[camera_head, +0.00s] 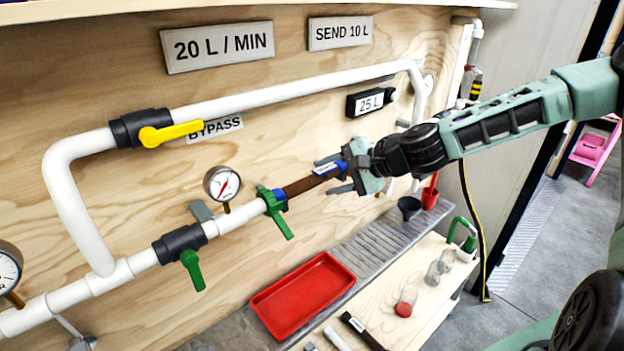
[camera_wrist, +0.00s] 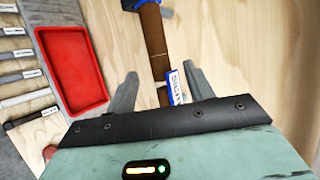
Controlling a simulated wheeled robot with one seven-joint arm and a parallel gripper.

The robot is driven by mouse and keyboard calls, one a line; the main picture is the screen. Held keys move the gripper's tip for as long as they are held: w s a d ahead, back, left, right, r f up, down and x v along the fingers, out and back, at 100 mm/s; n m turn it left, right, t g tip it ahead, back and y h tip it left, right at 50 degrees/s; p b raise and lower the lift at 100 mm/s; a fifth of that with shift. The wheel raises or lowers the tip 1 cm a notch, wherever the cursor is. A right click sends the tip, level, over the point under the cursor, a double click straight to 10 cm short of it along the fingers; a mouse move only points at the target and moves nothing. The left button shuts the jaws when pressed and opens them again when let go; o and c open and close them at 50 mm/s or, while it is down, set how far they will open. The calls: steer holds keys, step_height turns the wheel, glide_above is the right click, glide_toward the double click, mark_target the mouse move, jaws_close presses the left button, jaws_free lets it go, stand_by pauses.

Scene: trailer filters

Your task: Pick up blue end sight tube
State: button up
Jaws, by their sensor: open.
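The sight tube (camera_head: 305,184) is a brown tube with blue ends, set in line with the white pipe on the plywood panel. A blue-edged white tag (camera_head: 326,169) is on it, near my gripper. My gripper (camera_head: 333,174) is open at the tube's right end, one finger above and one below it. In the wrist view the brown tube (camera_wrist: 153,42) runs down between the two open fingers (camera_wrist: 160,74), and the tag (camera_wrist: 175,87) lies close to the right finger. My gripper hides the tube's right end in the head view. I cannot tell whether the fingers touch the tube.
A green-handled valve (camera_head: 278,212) adjoins the tube's left end, with a gauge (camera_head: 222,183) beside it. The bypass pipe (camera_head: 290,93) runs above. Below are a red tray (camera_head: 303,289) on a grey ledge, a dark funnel (camera_head: 409,206), a red cup (camera_head: 430,198) and a wooden cart (camera_head: 380,310).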

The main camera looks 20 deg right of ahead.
mark_target(315, 180)
steer(key=p+x, duration=0.1)
steer(key=x, duration=0.2)
steer(key=shift+w+a+f, duration=0.15)
steer(key=shift+w+f, duration=0.05)
steer(key=shift+w, duration=0.05)
steer(key=shift+w+a+f, duration=0.15)
steer(key=shift+w+f, duration=0.05)
steer(key=shift+f, duration=0.15)
steer(key=c, duration=1.1)
steer(key=shift+r, duration=0.15)
